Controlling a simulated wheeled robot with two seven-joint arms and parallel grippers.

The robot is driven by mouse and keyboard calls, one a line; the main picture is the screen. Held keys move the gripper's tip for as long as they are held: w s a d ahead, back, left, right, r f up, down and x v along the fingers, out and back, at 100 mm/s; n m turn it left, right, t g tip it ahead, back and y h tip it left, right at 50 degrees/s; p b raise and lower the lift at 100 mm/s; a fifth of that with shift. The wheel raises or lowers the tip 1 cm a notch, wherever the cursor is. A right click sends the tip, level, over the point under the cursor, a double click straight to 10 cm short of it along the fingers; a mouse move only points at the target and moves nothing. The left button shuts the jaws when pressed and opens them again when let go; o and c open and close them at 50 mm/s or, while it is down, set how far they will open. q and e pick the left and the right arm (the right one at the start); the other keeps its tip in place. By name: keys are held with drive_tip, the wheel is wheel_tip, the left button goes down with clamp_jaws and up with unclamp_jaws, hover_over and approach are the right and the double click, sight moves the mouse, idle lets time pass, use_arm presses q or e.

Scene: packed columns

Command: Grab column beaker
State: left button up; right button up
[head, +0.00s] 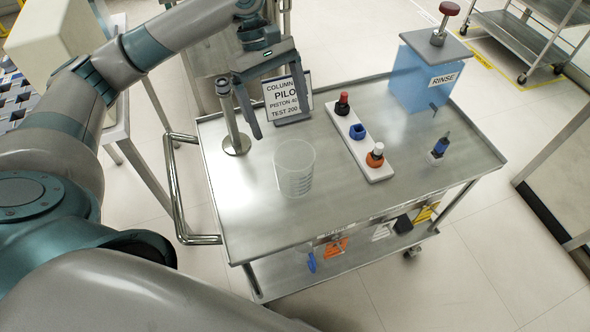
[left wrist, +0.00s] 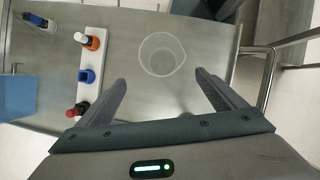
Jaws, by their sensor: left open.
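The beaker (head: 295,168) is clear, with graduation marks, and stands upright on the metal cart top (head: 235,205). The beaker also shows in the left wrist view (left wrist: 161,54), beyond my fingertips. My left gripper (head: 280,128) is open and empty above the cart's back left part, behind the beaker and apart from it. In the left wrist view its two fingers (left wrist: 160,82) are spread wide, with the beaker ahead between their lines. My right gripper is in neither view.
A white strip (head: 357,142) with several coloured-capped fittings lies right of the beaker. A metal post (head: 233,125) and a "COLUMN PILOT" sign (head: 284,98) stand close to my left gripper. A blue RINSE tank (head: 425,85) and a small dark-topped bottle (head: 439,148) are farther right.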

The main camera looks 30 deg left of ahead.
sight(290, 148)
use_arm(q)
drive_tip(key=p+x, duration=0.1)
drive_tip(key=x, duration=0.8)
drive_tip(key=shift+f+p, duration=0.15)
drive_tip(key=shift+p, duration=0.25)
drive_tip(key=shift+s+d+f+p, duration=0.2)
drive_tip(key=shift+s+f+p, duration=0.05)
drive_tip(key=shift+f+p, duration=0.2)
drive_tip(key=p+x, duration=0.1)
drive_tip(key=x, duration=0.2)
drive_tip(key=shift+s+a, duration=0.1)
drive_tip(key=shift+s, duration=0.1)
drive_tip(key=shift+f, duration=0.6)
drive_tip(key=c, duration=1.1)
